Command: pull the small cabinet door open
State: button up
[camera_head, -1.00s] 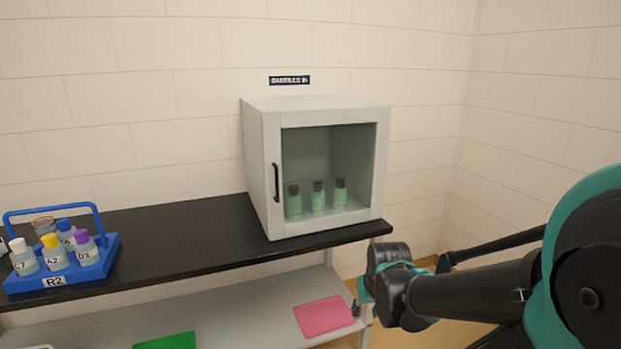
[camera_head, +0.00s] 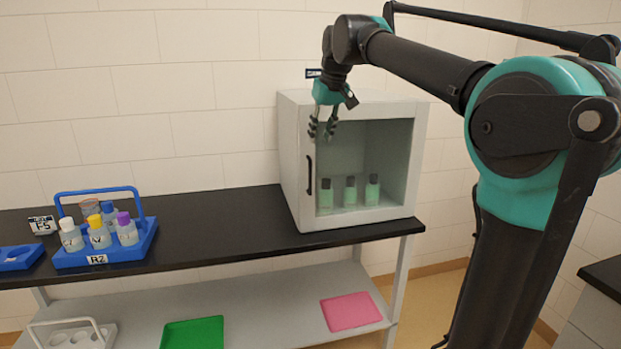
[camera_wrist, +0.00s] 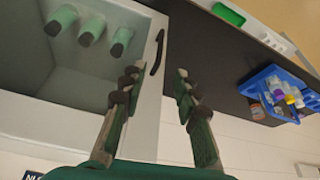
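The small cabinet (camera_head: 295,150) is a light grey box with a glass-fronted door (camera_head: 362,219), standing on the black bench top. The door is shut. Its dark vertical handle (camera_head: 309,175) is on the door's left side. In the wrist view the handle (camera_wrist: 158,52) lies just beyond my fingertips, between their lines. My gripper (camera_head: 322,130) points down in front of the upper left part of the door, above the handle. In the wrist view my gripper (camera_wrist: 157,75) is open and empty, its two fingers well apart. Whether a finger touches the door cannot be told.
Several green bottles with dark caps (camera_head: 350,191) stand behind the glass. A blue rack (camera_head: 142,240) with several bottles is left on the bench (camera_head: 210,230); the bench between it and the cabinet is clear. Green (camera_head: 192,333) and pink (camera_head: 350,312) trays lie on the lower shelf.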

aim_at(311, 173)
jog(key=x, duration=1.7)
jog(key=shift+w, duration=0.15)
jog(key=shift+c, duration=0.6)
grip_shut()
